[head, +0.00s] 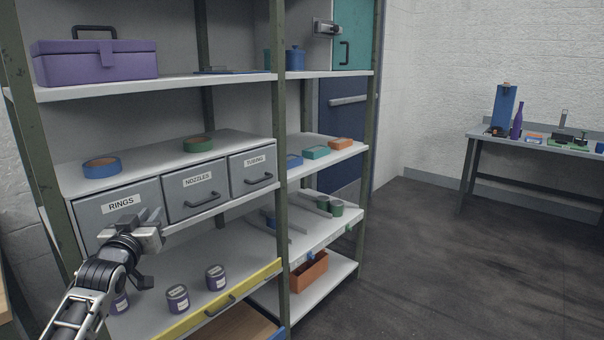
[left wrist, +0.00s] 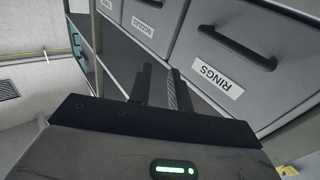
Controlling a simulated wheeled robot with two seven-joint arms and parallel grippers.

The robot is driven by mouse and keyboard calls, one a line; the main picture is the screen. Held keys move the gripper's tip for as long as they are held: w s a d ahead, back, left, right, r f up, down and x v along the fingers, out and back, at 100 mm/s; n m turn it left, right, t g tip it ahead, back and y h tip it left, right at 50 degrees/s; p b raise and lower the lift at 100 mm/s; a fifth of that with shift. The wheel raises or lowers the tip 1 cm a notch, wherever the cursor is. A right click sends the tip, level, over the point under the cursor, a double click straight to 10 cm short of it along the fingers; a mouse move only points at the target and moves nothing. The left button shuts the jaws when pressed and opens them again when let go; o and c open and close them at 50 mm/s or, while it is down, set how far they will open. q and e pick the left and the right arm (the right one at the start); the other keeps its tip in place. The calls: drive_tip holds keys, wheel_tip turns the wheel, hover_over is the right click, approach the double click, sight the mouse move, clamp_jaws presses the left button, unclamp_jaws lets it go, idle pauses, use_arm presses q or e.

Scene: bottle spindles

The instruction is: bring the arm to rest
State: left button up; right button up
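My left gripper (head: 150,218) is raised in front of the shelving unit, before the RINGS drawer (head: 108,212) and just above the lower shelf with the purple jars. In the left wrist view its two fingers (left wrist: 160,88) stand a little apart with a gap between them and nothing held. The RINGS drawer and its handle also show at the right of the left wrist view (left wrist: 245,60). The fingers appear clear of the drawer front. My right gripper does not show in either view.
Purple jars (head: 178,298) stand on the yellow-edged shelf (head: 235,297) below the gripper. The NOZZLES drawer (head: 197,190) and TUBING drawer (head: 252,172) are shut. A purple toolbox (head: 95,63) sits above. A workbench (head: 540,143) stands far right; the floor between is clear.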

use_arm(q)
drive_tip(key=s+d+f+m+g+h, duration=0.1)
drive_tip(key=s+d+f+g, duration=0.15)
drive_tip(key=s+f, duration=0.35)
drive_tip(key=s+d+f+m+g, duration=0.1)
drive_tip(key=s+d+f+m, duration=0.1)
drive_tip(key=s+d+f, duration=0.35)
drive_tip(key=s+d+f+m+g+h, duration=0.1)
drive_tip(key=s+d+f, duration=0.15)
drive_tip(key=f, duration=0.55)
drive_tip(key=s+d+f+g, duration=0.1)
drive_tip(key=s+d+f, duration=0.1)
drive_tip(key=s, duration=0.6)
drive_tip(key=s+d+f+g+h, duration=0.1)
drive_tip(key=s+d, duration=0.3)
drive_tip(key=s, duration=0.4)
drive_tip(key=s+d+f+g+h, duration=0.1)
drive_tip(key=s+d+f, duration=0.1)
drive_tip(key=s, duration=0.6)
drive_tip(key=shift+d+f+n, duration=0.4)
drive_tip(key=shift+d, duration=0.05)
